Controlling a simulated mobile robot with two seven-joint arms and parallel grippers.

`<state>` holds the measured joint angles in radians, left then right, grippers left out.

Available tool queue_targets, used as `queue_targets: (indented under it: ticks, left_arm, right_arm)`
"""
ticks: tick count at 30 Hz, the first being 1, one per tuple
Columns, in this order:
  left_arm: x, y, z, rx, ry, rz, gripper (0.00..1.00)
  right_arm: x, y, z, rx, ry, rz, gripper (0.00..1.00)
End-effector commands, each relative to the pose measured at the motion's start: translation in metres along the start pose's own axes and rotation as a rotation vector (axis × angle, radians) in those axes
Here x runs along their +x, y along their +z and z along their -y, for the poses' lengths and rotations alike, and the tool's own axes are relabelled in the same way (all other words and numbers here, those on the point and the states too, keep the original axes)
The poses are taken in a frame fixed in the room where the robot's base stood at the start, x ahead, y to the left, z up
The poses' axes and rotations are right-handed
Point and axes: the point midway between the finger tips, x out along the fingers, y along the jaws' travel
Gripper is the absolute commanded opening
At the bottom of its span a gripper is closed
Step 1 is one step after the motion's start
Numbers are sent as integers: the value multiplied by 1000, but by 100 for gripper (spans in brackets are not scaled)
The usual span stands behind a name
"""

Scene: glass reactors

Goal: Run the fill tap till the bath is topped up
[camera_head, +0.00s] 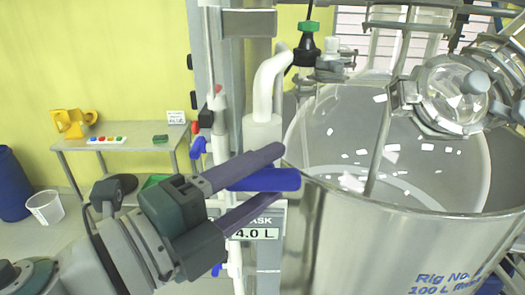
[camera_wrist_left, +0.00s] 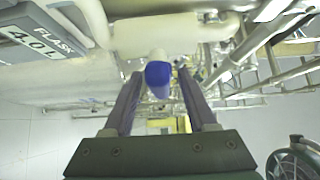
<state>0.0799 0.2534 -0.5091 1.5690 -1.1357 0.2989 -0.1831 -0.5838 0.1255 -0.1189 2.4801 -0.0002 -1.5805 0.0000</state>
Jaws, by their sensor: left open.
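A blue lever handle (camera_head: 262,180), apparently the fill tap's, sticks out beside the steel bath (camera_head: 400,240). In the left wrist view the blue handle end (camera_wrist_left: 158,74) points at the camera. My left gripper (camera_head: 276,178) is open, with one purple finger above the handle and one below in the head view. In the left wrist view my gripper (camera_wrist_left: 160,85) has the handle between its fingertips, with gaps on both sides. A white bent pipe (camera_head: 268,85) rises above the handle. My right gripper is not in view.
A glass-and-metal fitting (camera_head: 455,95) and a rod stand over the bath. Smaller blue levers (camera_head: 197,147) sit on the frame to the left. A side table (camera_head: 120,145) holds a yellow object and coloured blocks. A white bin (camera_head: 45,207) stands on the floor.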

Motion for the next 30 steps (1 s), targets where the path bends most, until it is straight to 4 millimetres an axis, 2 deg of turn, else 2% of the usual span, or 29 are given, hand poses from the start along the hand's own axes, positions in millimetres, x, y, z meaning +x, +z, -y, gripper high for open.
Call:
queue_targets:
  ticks: [7, 22, 23, 30]
  left_arm:
    - [1, 0, 0, 0, 0, 0, 57]
    - [1, 0, 0, 0, 0, 1, 2]
    - [1, 0, 0, 0, 0, 1, 0]
    - [1, 0, 0, -1, -1, 1, 0]
  right_arm:
    - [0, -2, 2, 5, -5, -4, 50]
    - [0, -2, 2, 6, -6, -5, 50]
    - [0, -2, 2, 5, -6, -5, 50]
    - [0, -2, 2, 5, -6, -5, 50]
